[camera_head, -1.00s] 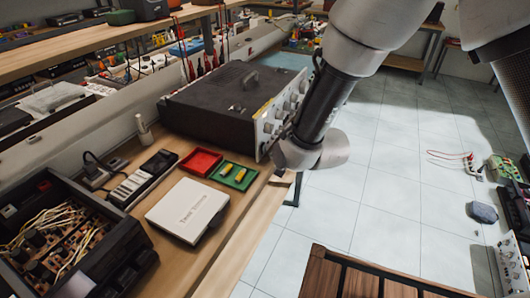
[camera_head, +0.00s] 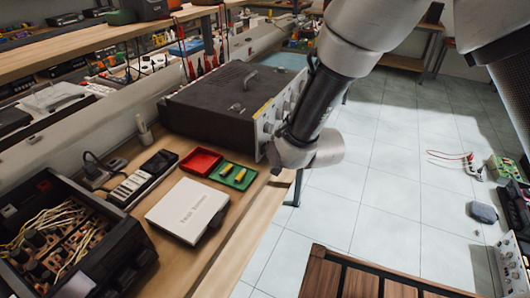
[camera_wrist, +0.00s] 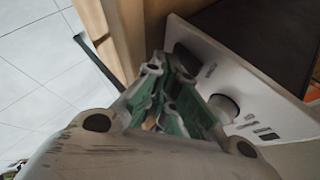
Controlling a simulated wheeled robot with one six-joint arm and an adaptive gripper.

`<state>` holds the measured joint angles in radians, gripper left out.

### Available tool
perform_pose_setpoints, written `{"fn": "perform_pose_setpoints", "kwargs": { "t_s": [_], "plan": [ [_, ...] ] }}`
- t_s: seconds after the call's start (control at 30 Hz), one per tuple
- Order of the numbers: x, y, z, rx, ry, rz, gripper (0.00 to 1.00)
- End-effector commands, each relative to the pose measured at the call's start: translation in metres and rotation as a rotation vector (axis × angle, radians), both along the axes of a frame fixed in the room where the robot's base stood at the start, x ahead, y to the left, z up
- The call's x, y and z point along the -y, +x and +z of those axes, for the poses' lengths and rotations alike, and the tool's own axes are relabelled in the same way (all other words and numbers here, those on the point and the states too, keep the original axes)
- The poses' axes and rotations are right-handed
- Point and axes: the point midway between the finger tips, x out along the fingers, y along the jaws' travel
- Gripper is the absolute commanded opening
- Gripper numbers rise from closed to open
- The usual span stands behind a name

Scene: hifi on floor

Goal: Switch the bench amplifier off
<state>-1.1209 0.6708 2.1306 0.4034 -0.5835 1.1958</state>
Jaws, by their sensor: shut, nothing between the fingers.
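The bench amplifier (camera_head: 222,103) is a dark box with a handle on top and a pale front panel with several knobs, standing on the wooden bench. In the wrist view its pale front panel (camera_wrist: 235,73) shows a round white knob (camera_wrist: 223,108) and a dark rectangular piece, which looks like a rocker switch (camera_wrist: 186,58). My gripper (camera_head: 272,154) is at the near end of the front panel and hides part of it. In the wrist view my gripper (camera_wrist: 180,88) is shut and empty, its green-sided fingers close before the panel. I cannot tell whether they touch it.
A red tray (camera_head: 201,161), a green tray (camera_head: 232,176) with yellow pieces and a white box (camera_head: 188,209) lie on the bench near the amplifier. An open black case with wiring (camera_head: 62,232) is at the left.

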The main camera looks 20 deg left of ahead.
Motion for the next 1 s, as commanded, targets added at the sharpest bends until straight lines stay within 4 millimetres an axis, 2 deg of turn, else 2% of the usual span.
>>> {"fn": "perform_pose_setpoints", "kwargs": {
  "t_s": [0.33,0.6,1.0],
  "plan": [
    [0.001,0.0,0.0,0.0,0.0,0.0,0.0],
    [0.013,-0.001,0.002,0.001,-0.001,0.001,0.0],
    [0.018,-0.001,0.002,-0.001,-0.001,-0.002,0.0]
  ]
}}
